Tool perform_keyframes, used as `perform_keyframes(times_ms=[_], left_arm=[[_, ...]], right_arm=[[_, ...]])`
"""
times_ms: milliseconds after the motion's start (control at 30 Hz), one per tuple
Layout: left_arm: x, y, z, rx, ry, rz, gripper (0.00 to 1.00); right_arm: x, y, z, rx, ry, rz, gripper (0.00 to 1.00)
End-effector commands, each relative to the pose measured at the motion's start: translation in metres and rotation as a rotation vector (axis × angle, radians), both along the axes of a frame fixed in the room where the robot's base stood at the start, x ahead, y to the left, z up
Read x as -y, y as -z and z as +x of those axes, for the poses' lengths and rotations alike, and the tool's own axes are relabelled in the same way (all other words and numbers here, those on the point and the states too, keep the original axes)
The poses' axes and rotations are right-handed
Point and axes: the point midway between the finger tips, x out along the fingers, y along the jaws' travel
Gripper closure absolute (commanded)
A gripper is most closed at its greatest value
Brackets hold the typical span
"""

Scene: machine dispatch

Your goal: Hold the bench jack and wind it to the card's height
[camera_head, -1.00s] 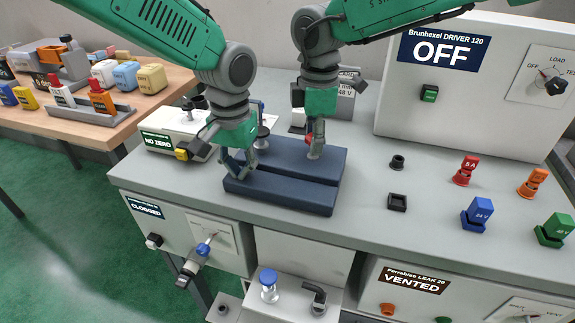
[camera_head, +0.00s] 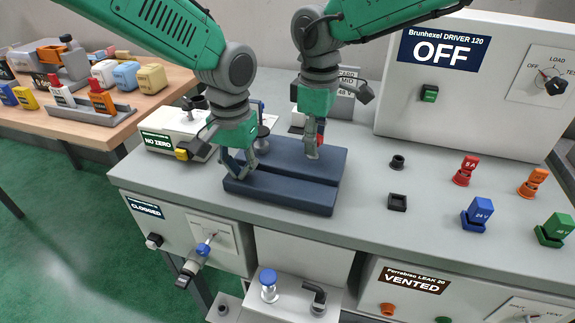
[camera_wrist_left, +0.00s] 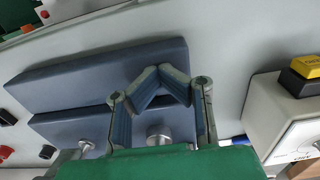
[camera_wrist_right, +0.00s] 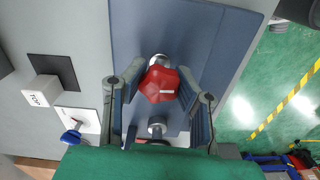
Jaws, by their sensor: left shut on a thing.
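The bench jack (camera_head: 300,192) shows as two dark blue slabs side by side on the grey bench; it also shows in the left wrist view (camera_wrist_left: 100,80). My left gripper (camera_head: 243,165) is at its left end, its fingertips drawn close together on the blue body. My right gripper (camera_head: 312,152) points down over the jack's back part. In the right wrist view its open fingers (camera_wrist_right: 160,72) straddle a red knob (camera_wrist_right: 160,86) on a metal shaft.
A white "NO ZERO" unit (camera_head: 172,128) stands left of the jack. The driver cabinet (camera_head: 480,95), reading OFF, stands at the back right. Coloured plugs, including a blue one (camera_head: 478,214), stand at the right. A small black socket (camera_head: 397,202) is nearer the jack.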

Motion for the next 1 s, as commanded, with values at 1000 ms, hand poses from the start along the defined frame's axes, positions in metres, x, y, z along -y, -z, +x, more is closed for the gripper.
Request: perform_keyframes(times_ms=[1000], left_arm=[[0.0, 0.003, -0.002, -0.007, 0.001, 0.002, 1.0]], right_arm=[[0.0, -0.034, 0.001, 0.002, -0.002, 0.001, 0.51]])
